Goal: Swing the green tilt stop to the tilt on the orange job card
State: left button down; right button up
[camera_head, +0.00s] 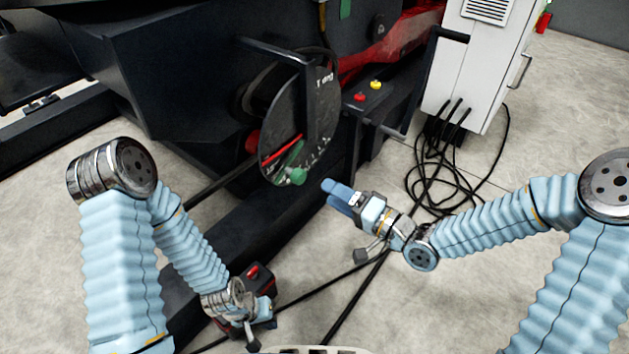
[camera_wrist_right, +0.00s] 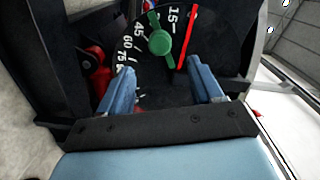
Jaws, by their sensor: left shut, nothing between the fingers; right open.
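The round dark dial (camera_head: 312,95) with white degree marks stands on the side of the black machine. The green tilt stop (camera_head: 297,175) is at its lower edge, close to a red pointer (camera_head: 282,150). In the right wrist view the stop's green knob (camera_wrist_right: 160,42) shows ahead of the fingers, left of the red pointer (camera_wrist_right: 188,38), near marks 15, 45, 60 and 75. My right gripper (camera_head: 336,196) is open and empty, just right of and below the knob, apart from it. My left gripper (camera_head: 266,308) is low at the front, shut and empty. I cannot make out an orange job card.
A black bar handle (camera_head: 309,90) crosses in front of the dial. A small box with red and yellow buttons (camera_head: 368,92) is to its right. A white cabinet (camera_head: 478,65) and loose cables (camera_head: 440,170) lie beyond. A dark red-topped box (camera_head: 256,275) is beside my left gripper.

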jog(key=v, duration=0.3)
dwell(0.5)
jog(key=s+d+f+g+h+p, duration=0.25)
jog(key=f+g+h+p, duration=0.35)
jog(key=f, duration=0.7)
jog(key=s+d+f+g+h+p, duration=0.1)
jog(key=s+f+g+h, duration=0.1)
jog(key=s+f, duration=0.2)
jog(key=s+d+f+n+g+h+p, duration=0.1)
jog(key=s+d+f+h, duration=0.1)
jog(key=s+f, duration=0.3)
jog(key=s, duration=0.4)
jog(key=shift+d+n+g+h, duration=0.25)
jog(key=shift+n+g+h, duration=0.05)
jog(key=shift+g, duration=0.1)
jog(key=shift+w+r, duration=0.1)
